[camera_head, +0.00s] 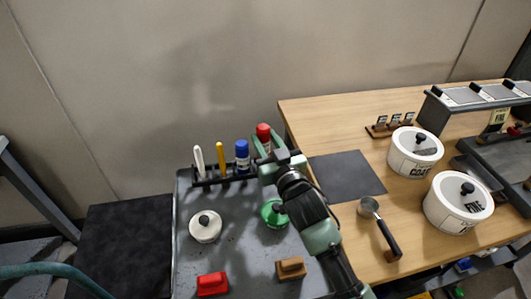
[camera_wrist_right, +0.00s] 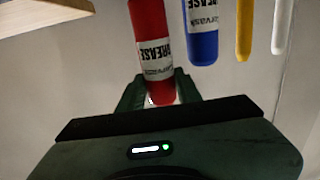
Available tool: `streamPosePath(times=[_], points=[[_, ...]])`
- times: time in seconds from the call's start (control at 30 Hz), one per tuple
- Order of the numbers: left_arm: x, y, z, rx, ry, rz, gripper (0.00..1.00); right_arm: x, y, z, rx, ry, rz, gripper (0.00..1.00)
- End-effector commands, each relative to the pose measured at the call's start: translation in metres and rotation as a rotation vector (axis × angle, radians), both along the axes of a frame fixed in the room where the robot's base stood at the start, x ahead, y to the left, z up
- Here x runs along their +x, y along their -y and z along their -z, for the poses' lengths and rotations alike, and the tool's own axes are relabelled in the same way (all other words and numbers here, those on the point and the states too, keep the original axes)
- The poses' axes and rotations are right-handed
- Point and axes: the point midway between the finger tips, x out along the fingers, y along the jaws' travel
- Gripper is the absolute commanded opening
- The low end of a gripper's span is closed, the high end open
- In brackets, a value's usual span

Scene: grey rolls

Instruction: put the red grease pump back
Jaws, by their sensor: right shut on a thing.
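The red grease pump (camera_head: 263,132) is at the right end of the black rack (camera_head: 226,179) in the head view. My right gripper (camera_head: 276,159) is shut on it from the front. In the right wrist view the red grease pump (camera_wrist_right: 150,45) stands between the fingers of my right gripper (camera_wrist_right: 160,92), its white GREASE label showing. Whether its lower end is seated in the rack is hidden by the gripper. My left gripper is not in view.
A blue pump (camera_head: 242,155), a yellow stick (camera_head: 220,158) and a white stick (camera_head: 199,161) stand in the rack to the left. A white lidded pot (camera_head: 205,226), green object (camera_head: 273,213), red block (camera_head: 212,284) and brown block (camera_head: 291,267) lie on the grey tray. A wooden table (camera_head: 330,130) adjoins it.

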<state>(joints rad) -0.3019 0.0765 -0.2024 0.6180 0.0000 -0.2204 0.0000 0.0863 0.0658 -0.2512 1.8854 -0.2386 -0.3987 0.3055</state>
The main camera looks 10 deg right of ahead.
Motion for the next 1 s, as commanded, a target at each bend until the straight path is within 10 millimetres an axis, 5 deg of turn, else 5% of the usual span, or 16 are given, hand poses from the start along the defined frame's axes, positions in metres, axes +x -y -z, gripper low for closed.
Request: streamPosePath(times=[0.3,0.67,0.7,0.73,1.0], points=[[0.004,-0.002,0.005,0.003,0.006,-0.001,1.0,0.0,0.0,0.039,0.001,0.002,0.0,0.0],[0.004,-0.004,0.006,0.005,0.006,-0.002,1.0,0.0,0.0,0.042,0.002,0.004,0.0,0.0],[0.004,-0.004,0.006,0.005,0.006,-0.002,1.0,0.0,0.0,0.045,0.001,-0.001,0.0,0.37],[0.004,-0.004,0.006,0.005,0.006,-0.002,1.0,0.0,0.0,0.044,0.001,-0.001,0.0,0.43],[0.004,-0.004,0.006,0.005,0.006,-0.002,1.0,0.0,0.0,0.044,0.0,-0.001,0.0,0.43]])
